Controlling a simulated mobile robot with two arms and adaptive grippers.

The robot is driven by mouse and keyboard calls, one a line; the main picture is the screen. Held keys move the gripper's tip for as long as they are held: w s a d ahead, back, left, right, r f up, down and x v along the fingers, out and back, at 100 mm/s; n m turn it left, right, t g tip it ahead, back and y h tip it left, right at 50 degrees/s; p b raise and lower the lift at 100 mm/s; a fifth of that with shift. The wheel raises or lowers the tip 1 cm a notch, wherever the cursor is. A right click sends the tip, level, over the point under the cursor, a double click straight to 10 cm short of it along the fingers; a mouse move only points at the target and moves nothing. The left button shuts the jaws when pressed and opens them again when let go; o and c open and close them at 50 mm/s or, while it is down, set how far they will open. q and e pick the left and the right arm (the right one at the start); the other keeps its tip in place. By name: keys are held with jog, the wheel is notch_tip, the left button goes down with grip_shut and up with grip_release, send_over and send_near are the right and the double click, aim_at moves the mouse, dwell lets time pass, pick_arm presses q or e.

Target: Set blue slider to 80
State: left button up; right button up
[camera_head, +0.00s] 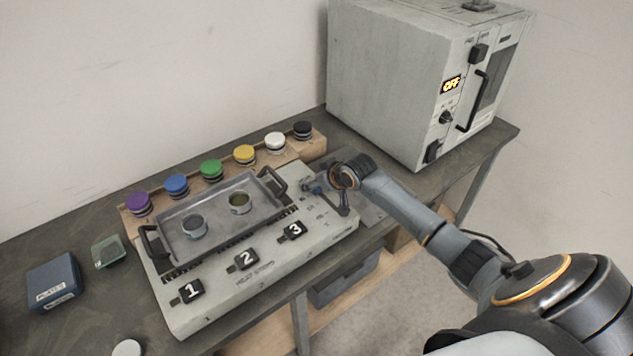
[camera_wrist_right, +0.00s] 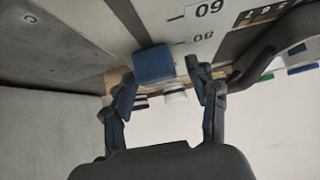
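The blue slider (camera_wrist_right: 152,64) shows in the right wrist view as a blue block beside a printed scale (camera_wrist_right: 205,22) with the numbers 60 and 80. The block sits just past the 80 mark, on the side away from 60. My right gripper (camera_wrist_right: 162,74) is open, with one finger on each side of the block. I cannot tell whether either finger touches it. In the head view my right gripper (camera_head: 327,198) is low over the right end of the heat station (camera_head: 215,303) and hides the slider there. My left gripper is not in view.
A metal tray (camera_head: 215,247) with two small cups lies on the station, left of my right gripper. A rack (camera_head: 316,144) of several coloured jars stands behind. An oven reading OFF (camera_head: 385,85) stands at the back right. A blue box (camera_head: 55,280) lies far left.

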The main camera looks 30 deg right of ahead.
jog(key=shift+s, duration=0.1)
jog(key=shift+s+r, duration=0.35)
jog(key=shift+s, duration=0.1)
jog(key=v, duration=1)
jog(key=shift+s+r, duration=0.2)
jog(key=shift+r, duration=0.1)
